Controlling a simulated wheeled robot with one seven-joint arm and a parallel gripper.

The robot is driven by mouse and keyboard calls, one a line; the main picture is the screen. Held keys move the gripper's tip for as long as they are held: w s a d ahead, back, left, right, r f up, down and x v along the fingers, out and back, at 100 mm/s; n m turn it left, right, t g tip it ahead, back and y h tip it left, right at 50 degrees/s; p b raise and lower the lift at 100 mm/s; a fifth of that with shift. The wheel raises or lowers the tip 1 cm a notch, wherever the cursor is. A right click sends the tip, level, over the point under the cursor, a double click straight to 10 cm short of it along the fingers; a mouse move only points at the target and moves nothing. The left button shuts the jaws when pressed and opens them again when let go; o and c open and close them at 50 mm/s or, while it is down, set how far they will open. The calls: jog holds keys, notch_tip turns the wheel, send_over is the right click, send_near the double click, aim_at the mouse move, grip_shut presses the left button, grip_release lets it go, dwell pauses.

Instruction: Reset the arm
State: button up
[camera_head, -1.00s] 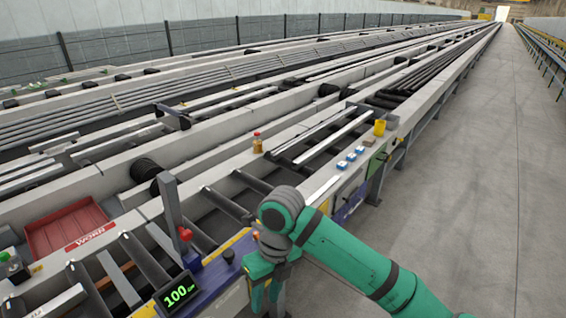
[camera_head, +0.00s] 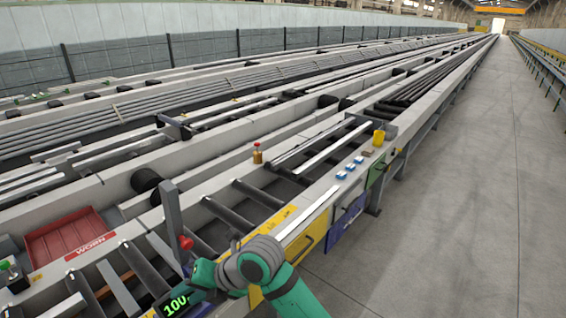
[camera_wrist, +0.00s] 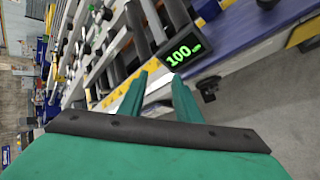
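My gripper (camera_wrist: 160,82) shows in the wrist view as two green fingers with a gap between them. It is open, and nothing is seen between the fingers. Beyond the fingertips is the black display with green digits reading 100 (camera_wrist: 183,52). In the head view my green and grey arm comes in from the bottom, with its wrist over the near edge of the runout table (camera_head: 262,170). The display (camera_head: 176,303) is just left of the wrist there and partly covered. The fingertips are not clear in the head view.
A grey post with a red knob (camera_head: 186,243) stands beside the wrist. A red tray marked WORN (camera_head: 66,240) is at the left. A small amber bottle (camera_head: 257,153), blue blocks (camera_head: 350,167) and a yellow cup (camera_head: 379,138) sit farther along. The floor aisle (camera_head: 470,190) at right is clear.

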jog(key=w+a+r+m+t+y, duration=0.3)
jog(key=a+m+t+y, duration=0.4)
jog(key=m, duration=0.7)
jog(key=s+d+f+m+t+h, duration=0.8)
jog(key=s+d+f+m+h, duration=0.45)
jog(key=d+f+m, duration=0.6)
jog(key=s+d+m+h, duration=0.1)
jog(key=s+d, duration=0.2)
jog(key=s, duration=0.4)
jog(key=s+d+m+h, duration=0.1)
jog(key=s+d, duration=0.3)
jog(key=s, duration=0.4)
jog(key=s+d+m+g+h, duration=0.1)
jog(key=s+d+m, duration=0.2)
jog(key=s, duration=0.4)
jog(key=shift+s+d+r+h, duration=0.35)
jog(key=shift+s+r, duration=0.05)
jog(key=shift+r, duration=0.05)
